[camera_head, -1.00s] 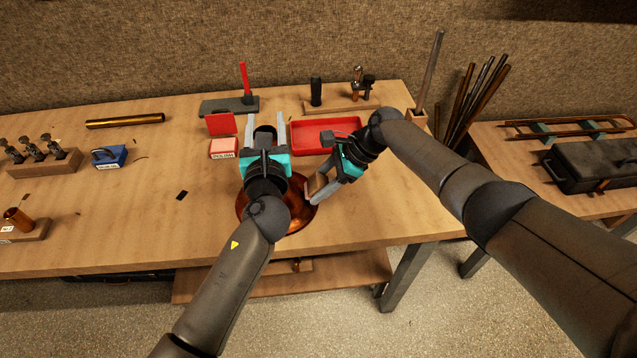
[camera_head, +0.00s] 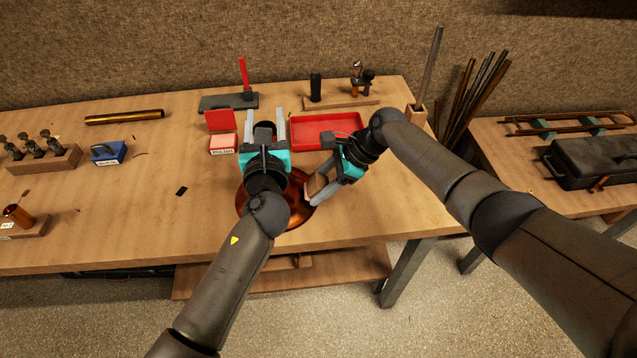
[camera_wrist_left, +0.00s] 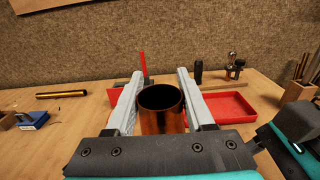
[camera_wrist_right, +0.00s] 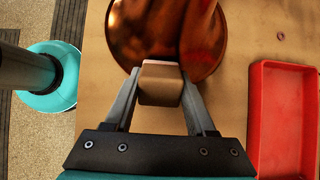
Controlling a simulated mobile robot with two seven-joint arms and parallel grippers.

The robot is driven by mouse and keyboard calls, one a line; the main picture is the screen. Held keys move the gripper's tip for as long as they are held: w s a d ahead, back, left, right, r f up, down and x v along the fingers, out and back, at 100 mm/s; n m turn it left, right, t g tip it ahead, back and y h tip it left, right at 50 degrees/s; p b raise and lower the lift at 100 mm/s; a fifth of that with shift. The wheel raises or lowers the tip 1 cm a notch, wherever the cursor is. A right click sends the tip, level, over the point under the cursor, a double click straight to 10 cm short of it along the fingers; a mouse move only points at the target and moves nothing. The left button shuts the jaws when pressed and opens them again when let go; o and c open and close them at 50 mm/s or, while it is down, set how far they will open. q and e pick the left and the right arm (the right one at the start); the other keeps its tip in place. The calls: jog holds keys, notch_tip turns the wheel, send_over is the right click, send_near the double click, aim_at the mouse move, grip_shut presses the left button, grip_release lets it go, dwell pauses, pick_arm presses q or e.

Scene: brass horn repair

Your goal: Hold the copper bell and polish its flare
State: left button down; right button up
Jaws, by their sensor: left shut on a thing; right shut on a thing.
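The copper bell (camera_head: 290,214) stands flare-down near the bench's front edge, its tube upright. My left gripper (camera_head: 264,114) is shut around the tube, which shows between its fingers in the left wrist view (camera_wrist_left: 162,112). My right gripper (camera_head: 317,184) is shut on a small tan block with a paler top (camera_wrist_right: 160,86). In the right wrist view, the block is at the near edge of the shiny flare (camera_wrist_right: 165,30) and overlaps it; I cannot tell whether they touch. My left arm hides much of the bell in the head view.
A red tray (camera_head: 326,145) lies behind my right gripper. An open red box labelled polish (camera_head: 223,147) sits left of my left gripper. The bench between is mostly clear.

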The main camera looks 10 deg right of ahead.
jog(key=shift+s, duration=0.25)
jog(key=shift+s, duration=0.35)
jog(key=shift+w, duration=0.2)
jog(key=shift+w, duration=0.3)
jog(key=shift+w, duration=0.15)
dwell(0.4)
jog(key=shift+w, duration=0.25)
jog(key=shift+w, duration=0.1)
jog(key=shift+w, duration=0.3)
